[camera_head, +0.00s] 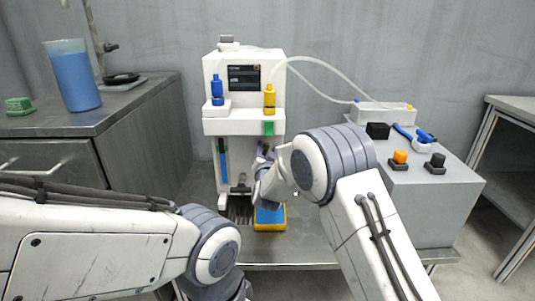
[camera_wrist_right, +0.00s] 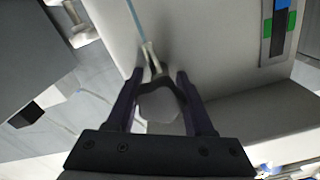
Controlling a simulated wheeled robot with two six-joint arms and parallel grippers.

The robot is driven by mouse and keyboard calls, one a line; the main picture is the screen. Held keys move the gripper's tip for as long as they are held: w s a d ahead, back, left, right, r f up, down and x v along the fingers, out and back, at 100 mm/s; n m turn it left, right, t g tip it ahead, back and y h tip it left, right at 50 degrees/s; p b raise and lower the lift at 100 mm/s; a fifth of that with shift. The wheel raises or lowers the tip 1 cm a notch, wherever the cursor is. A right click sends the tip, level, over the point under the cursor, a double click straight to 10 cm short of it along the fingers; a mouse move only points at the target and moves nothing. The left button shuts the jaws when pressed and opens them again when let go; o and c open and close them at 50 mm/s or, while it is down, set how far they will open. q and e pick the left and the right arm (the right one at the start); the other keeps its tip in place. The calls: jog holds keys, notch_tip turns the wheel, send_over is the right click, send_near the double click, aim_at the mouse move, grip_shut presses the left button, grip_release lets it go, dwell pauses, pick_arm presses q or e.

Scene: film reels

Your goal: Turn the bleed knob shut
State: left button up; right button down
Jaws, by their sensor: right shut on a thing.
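The white machine (camera_head: 220,125) stands at the back middle of the bench, with a dark screen on its upper front. My right gripper (camera_head: 264,158) is at its lower front and largely hidden by my own wrist in the head view. In the right wrist view, the dark fingers of this gripper (camera_wrist_right: 160,76) are shut on a pale grey knob (camera_wrist_right: 160,106). A metal stem and a thin blue tube run from the knob along the white panel. The knob is hidden in the head view. My left arm comes in low at the left; its fingers are out of view.
A blue and yellow block (camera_head: 270,217) sits below my right wrist. A blue bottle (camera_head: 217,88) and a yellow bottle (camera_head: 269,97) stand on the machine's ledge. A grey box (camera_head: 430,205) with orange and black knobs is at the right. A blue beaker (camera_head: 73,80) stands at the left.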

jog(key=m+b, duration=0.1)
jog(key=m, duration=0.1)
jog(key=m+b, duration=0.1)
jog(key=shift+f+m, duration=0.2)
jog(key=shift+m, duration=0.2)
jog(key=m+b, duration=0.2)
jog(key=m, duration=0.1)
jog(key=shift+d+f, duration=0.1)
jog(key=m+b, duration=0.4)
jog(key=m, duration=0.1)
jog(key=shift+f+m+b, duration=0.1)
jog(key=shift+m+b, duration=0.2)
jog(key=shift+b, duration=0.1)
jog(key=shift+m+b, duration=1.15)
jog(key=shift+m, duration=0.25)
jog(key=shift+c, duration=1.4)
grip_release()
